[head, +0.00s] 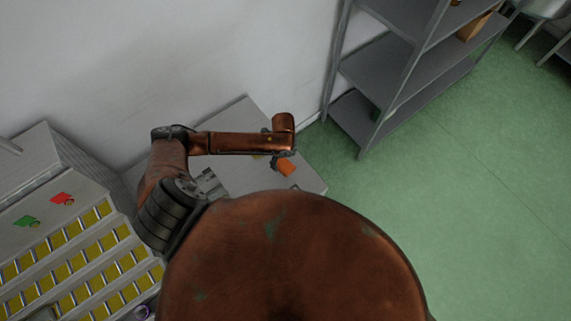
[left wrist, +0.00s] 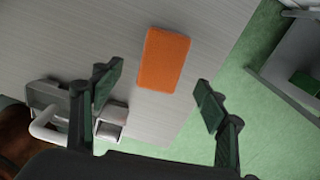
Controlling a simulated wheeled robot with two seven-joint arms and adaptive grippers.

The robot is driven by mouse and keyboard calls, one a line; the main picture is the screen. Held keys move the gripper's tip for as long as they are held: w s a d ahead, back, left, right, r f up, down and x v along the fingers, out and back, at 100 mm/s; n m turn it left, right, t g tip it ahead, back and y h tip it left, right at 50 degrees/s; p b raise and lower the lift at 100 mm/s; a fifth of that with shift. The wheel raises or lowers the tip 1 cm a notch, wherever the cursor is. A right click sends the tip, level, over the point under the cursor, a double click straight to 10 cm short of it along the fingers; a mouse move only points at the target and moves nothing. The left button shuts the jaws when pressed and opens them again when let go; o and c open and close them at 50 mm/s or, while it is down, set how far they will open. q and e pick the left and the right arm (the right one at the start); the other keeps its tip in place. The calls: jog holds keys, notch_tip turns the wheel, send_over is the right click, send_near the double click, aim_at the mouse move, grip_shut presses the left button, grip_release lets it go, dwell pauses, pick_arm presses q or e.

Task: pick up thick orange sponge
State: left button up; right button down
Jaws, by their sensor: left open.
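The thick orange sponge (left wrist: 163,60) lies on a light grey tabletop (left wrist: 70,40) in the left wrist view. It also shows in the head view (head: 286,168), small and partly covered by my left arm. My left gripper (left wrist: 158,92) is open and empty, its two dark green fingers on either side of the sponge's near end, with the sponge apart from both fingers. In the head view the left gripper (head: 277,163) is mostly hidden under my wrist. My right gripper is not in view.
A grey and white object with a handle (left wrist: 109,122) stands beside the left finger. A grey shelf unit (head: 400,75) is at the back right. A machine with yellow slots (head: 75,260) stands at the left. Green floor (head: 470,170) is open at the right.

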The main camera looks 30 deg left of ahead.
aim_at(284, 165)
pick_arm(q)
jog(key=f, duration=0.5)
jog(key=shift+w+a+p, duration=0.1)
jog(key=shift+w+p, duration=0.1)
jog(key=shift+p, duration=0.1)
jog(key=shift+r, duration=0.1)
jog(key=c, duration=1)
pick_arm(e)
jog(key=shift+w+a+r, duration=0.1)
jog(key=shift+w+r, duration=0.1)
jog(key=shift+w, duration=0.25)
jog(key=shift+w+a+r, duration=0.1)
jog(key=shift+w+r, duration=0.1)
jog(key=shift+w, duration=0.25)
